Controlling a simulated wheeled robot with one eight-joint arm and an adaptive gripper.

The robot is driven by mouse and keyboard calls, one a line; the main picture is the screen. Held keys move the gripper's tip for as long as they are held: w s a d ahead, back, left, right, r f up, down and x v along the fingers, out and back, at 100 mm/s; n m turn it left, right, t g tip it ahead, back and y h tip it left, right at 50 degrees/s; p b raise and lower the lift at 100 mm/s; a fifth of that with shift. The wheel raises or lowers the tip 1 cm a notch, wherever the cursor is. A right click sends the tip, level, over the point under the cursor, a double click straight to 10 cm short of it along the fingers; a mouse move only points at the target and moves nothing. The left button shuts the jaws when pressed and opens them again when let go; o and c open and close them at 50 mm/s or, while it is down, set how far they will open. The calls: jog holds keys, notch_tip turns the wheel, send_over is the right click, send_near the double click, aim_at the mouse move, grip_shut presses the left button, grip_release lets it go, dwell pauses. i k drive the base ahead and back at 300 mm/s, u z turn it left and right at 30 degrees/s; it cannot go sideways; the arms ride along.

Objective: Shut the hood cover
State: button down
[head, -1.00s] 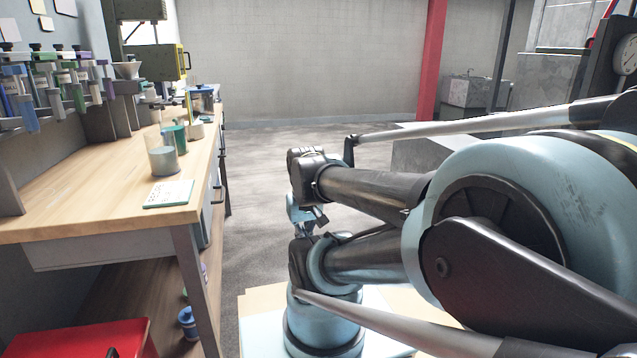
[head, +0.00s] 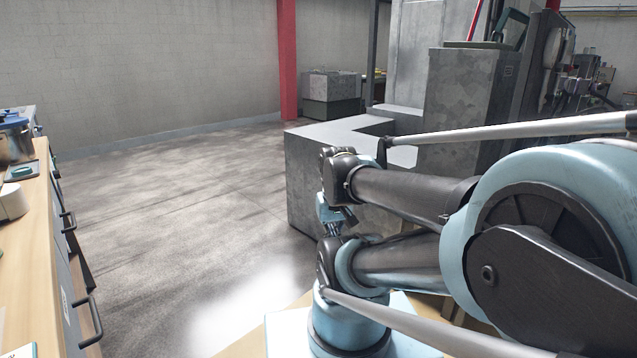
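I cannot make out a hood cover for certain in the current head view. My arm fills the right side and is folded. The small blue and dark part at its end, which looks like my gripper (head: 337,222), hangs between the arm links in front of the floor and a grey block. It is too small and partly covered to show whether its fingers are apart. I see nothing held in it.
A wooden workbench (head: 32,245) with dark drawer handles runs along the left edge; a blue-lidded pot (head: 15,140) stands on it. Open concrete floor (head: 180,190) lies in the middle. Grey blocks (head: 305,175) stand behind my arm. A red post (head: 288,60) stands farther back.

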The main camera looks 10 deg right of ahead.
aim_at(515, 14)
jog(key=z, duration=0.4)
jog(key=i, duration=1.4)
jog(key=z, duration=0.45)
jog(key=i, duration=0.7)
jog(key=z, duration=0.05)
